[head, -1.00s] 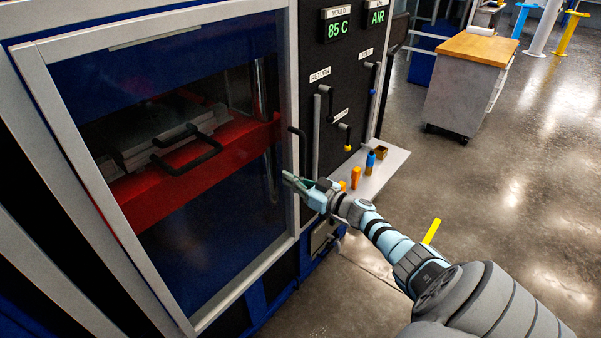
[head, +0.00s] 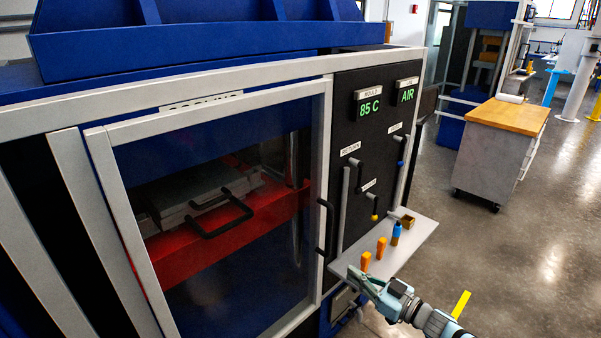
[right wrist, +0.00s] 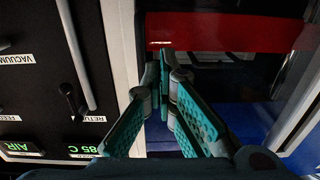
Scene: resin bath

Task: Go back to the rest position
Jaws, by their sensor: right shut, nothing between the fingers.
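My right gripper (head: 364,279) is shut and empty in the head view. It is in front of the machine's grey shelf (head: 428,226), near its left end. In the right wrist view its teal fingers (right wrist: 168,80) meet at the tips, in front of the machine's door frame and the red platen behind the glass. My left gripper is not in view. The machine door (head: 215,300) is shut, with a black handle (head: 325,228) at its right edge. Behind the glass, a grey mould (head: 195,195) with a black handle lies on the red platen (head: 290,205).
Two orange objects (head: 381,246), a blue and orange bottle (head: 395,233) and a small box (head: 408,221) stand on the shelf. The black panel (head: 352,140) carries levers and displays reading 85 C and AIR. A wood-topped cabinet (head: 497,150) stands at the right. Open floor lies between.

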